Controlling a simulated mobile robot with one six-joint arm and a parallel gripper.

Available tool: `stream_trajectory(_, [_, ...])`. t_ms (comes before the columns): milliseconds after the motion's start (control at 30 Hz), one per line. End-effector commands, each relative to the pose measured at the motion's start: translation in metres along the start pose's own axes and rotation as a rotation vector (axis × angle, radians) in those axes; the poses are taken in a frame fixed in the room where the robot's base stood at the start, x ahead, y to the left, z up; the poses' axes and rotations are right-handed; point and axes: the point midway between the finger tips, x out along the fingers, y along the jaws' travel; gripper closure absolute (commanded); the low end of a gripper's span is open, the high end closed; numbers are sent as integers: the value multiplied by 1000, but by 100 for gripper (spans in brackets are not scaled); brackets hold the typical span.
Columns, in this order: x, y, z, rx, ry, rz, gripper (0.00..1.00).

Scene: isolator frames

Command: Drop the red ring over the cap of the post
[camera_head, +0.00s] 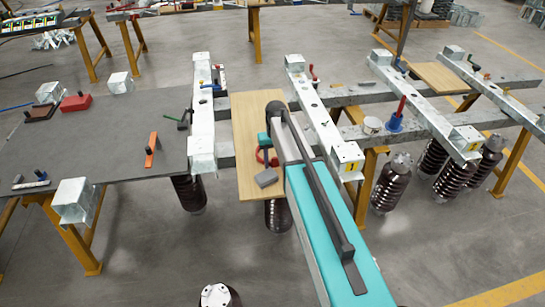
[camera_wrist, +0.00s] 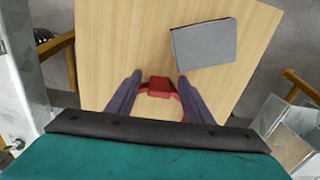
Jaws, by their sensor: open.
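The red ring (camera_head: 259,156) lies on the light wooden board, partly hidden by my arm in the head view. In the wrist view, a blocky part of the red ring (camera_wrist: 160,85) shows between the two dark fingers of my gripper (camera_wrist: 159,77), which are apart with gaps on both sides. Several brown ribbed posts with grey metal caps stand around the frame; one capped post (camera_head: 400,162) is at the right, another (camera_head: 217,296) at the bottom. I cannot tell which is the task's post.
A grey block (camera_head: 266,178) lies on the wooden board (camera_head: 246,112) near the ring; it also shows in the wrist view (camera_wrist: 204,44). Metal beams (camera_head: 202,120) flank the board. A dark table (camera_head: 100,130) with tools is at the left. A blue tool with a red handle (camera_head: 396,121) is at the right.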

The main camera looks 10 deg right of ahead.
Motion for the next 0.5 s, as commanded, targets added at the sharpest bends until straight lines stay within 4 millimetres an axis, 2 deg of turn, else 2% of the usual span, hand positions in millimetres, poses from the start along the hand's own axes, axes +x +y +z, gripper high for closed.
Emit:
stream_trajectory(233, [0,0,0,1,0,0,55])
stream_trajectory(500, [0,1,0,1,0,0,98])
